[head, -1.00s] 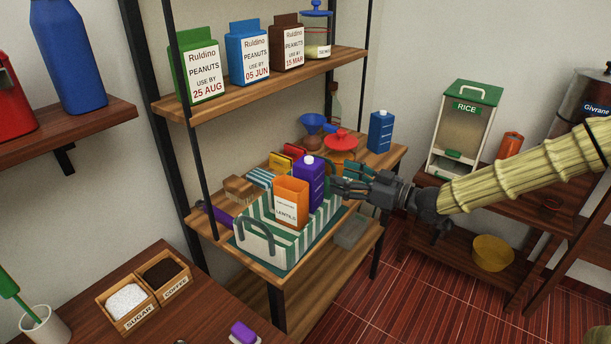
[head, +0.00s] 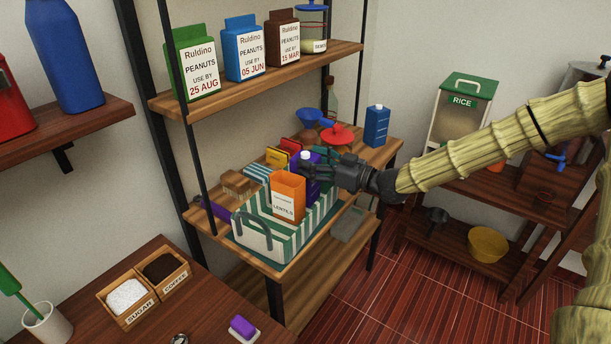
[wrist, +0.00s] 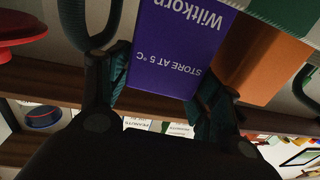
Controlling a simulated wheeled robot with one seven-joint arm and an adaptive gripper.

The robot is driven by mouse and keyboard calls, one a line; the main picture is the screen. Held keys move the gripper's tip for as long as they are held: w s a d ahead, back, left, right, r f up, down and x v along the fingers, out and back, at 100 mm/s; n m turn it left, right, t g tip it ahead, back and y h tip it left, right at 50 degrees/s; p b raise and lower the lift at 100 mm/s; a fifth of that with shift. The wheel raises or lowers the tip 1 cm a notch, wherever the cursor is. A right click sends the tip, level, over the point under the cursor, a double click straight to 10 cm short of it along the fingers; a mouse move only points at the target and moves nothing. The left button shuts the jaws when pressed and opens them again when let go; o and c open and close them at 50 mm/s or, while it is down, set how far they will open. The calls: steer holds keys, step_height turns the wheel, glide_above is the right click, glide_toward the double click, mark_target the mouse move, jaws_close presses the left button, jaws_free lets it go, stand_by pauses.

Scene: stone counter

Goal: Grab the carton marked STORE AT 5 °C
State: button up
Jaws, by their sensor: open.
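In the head view the carton (head: 312,188) stands in a green-and-white striped basket (head: 270,246), behind an orange lentils box (head: 286,197). My gripper (head: 312,172) is at the carton's upper part, partly covering it. In the wrist view my gripper (wrist: 165,85) is open, with one finger on each side of the carton. I cannot tell whether the fingers touch it. The orange box (wrist: 262,65) is close beside the right-hand finger there.
The basket's dark handle (wrist: 88,30) is close to the left finger in the wrist view. A red scale or funnel top (head: 336,134) and a blue carton (head: 376,126) stand behind. An upper shelf (head: 260,78) with peanut bags hangs above.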

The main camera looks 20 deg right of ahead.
steer(key=shift+x, duration=1.15)
jaws_close()
